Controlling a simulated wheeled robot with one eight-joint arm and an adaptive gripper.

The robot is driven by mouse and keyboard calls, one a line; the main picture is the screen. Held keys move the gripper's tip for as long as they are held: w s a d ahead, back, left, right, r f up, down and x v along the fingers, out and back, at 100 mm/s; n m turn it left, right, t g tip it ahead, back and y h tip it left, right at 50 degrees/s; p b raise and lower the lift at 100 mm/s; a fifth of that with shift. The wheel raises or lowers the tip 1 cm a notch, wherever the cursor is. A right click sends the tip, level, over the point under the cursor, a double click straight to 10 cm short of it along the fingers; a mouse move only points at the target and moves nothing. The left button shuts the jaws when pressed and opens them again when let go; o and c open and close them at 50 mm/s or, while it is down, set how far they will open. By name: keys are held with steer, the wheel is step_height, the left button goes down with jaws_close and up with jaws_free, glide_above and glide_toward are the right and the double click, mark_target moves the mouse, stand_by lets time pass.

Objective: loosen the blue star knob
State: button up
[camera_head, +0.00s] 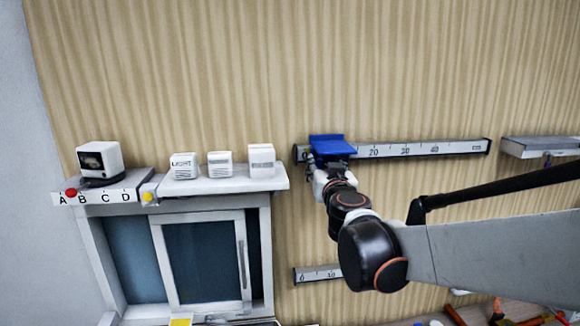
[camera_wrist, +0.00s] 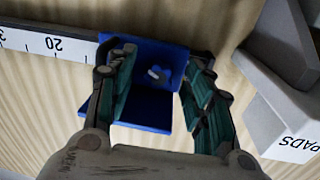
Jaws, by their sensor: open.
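In the wrist view a blue bracket (camera_wrist: 143,108) sits on a white ruler rail. The blue star knob (camera_wrist: 165,73) shows against its far plate, with a small grey tip near its middle. My gripper (camera_wrist: 160,62) is open, with one finger on each side of the knob. I cannot tell whether either finger touches the knob. In the head view the blue bracket (camera_head: 331,145) is at the left end of the upper rail, and my gripper (camera_head: 318,168) is just below it. The knob is hidden there.
The upper ruler rail (camera_head: 440,148) runs right along the striped wall. A white shelf (camera_head: 235,184) with several white boxes is close on the left. A lower rail (camera_head: 310,275) is below. A grey shelf (camera_head: 540,148) is at right.

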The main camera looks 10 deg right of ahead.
steer(key=shift+c, duration=0.4)
steer(key=c, duration=0.9)
steer(key=n+b, duration=0.1)
steer(key=n, duration=0.1)
steer(key=shift+s+f+n, duration=0.1)
steer(key=shift+n, duration=0.2)
steer(key=shift+c, duration=0.2)
steer(key=shift+s+n+b, duration=0.1)
steer(key=shift+n+b, duration=0.35)
steer(key=shift+n, duration=0.55)
steer(key=shift+r, duration=0.2)
steer(key=o, duration=0.9)
steer(key=shift+o, duration=0.6)
steer(key=shift+f, duration=0.1)
steer(key=shift+a, duration=0.1)
